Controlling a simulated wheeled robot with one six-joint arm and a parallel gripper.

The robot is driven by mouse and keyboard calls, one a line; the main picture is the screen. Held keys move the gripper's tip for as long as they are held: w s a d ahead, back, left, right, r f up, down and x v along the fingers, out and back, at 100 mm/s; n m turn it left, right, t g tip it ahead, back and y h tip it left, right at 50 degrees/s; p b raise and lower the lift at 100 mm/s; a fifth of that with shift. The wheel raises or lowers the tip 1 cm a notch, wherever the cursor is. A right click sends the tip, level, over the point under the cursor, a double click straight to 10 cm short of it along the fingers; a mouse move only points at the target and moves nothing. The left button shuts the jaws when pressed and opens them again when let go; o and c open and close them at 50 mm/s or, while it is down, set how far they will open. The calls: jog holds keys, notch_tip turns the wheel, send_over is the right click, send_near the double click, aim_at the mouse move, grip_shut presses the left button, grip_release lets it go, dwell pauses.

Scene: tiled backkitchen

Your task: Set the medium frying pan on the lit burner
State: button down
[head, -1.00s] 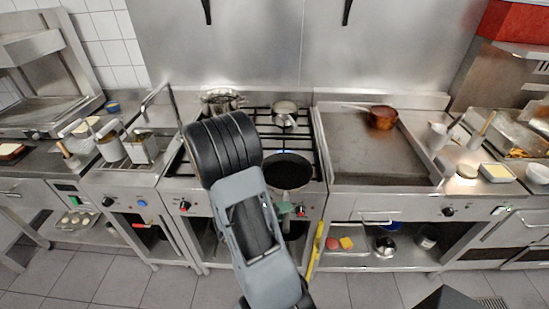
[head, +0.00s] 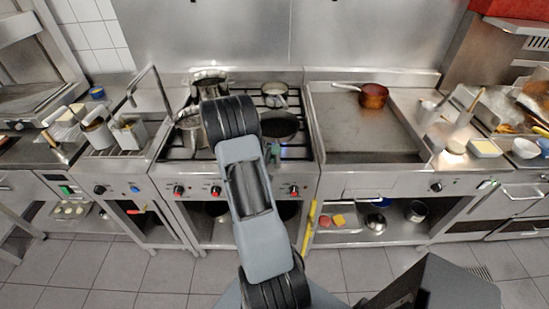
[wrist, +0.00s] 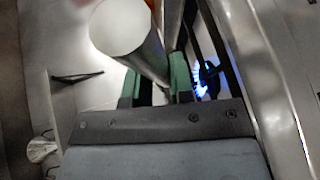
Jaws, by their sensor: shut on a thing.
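The black frying pan (head: 280,127) is over the front right part of the gas range (head: 290,158) in the head view. I cannot tell whether its base touches the grate. In the wrist view my gripper (wrist: 157,86), with green finger pads, is shut on a round metal handle (wrist: 122,35) that I take to be the pan's.
A saucepan (head: 274,92) stands behind the frying pan. A tall pot (head: 208,83) and another pot (head: 190,130) stand on the left burners. A copper pan (head: 373,95) sits at the back of the griddle (head: 350,135), whose front is bare.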

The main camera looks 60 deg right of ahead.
jog(key=shift+w+d+r, duration=0.15)
jog(key=shift+w+d, duration=0.1)
jog(key=shift+d, duration=0.15)
jog(key=shift+f+p, duration=0.35)
jog(key=shift+f, duration=1.6)
jog(key=c, duration=1)
grip_release()
jog(key=shift+a, duration=0.1)
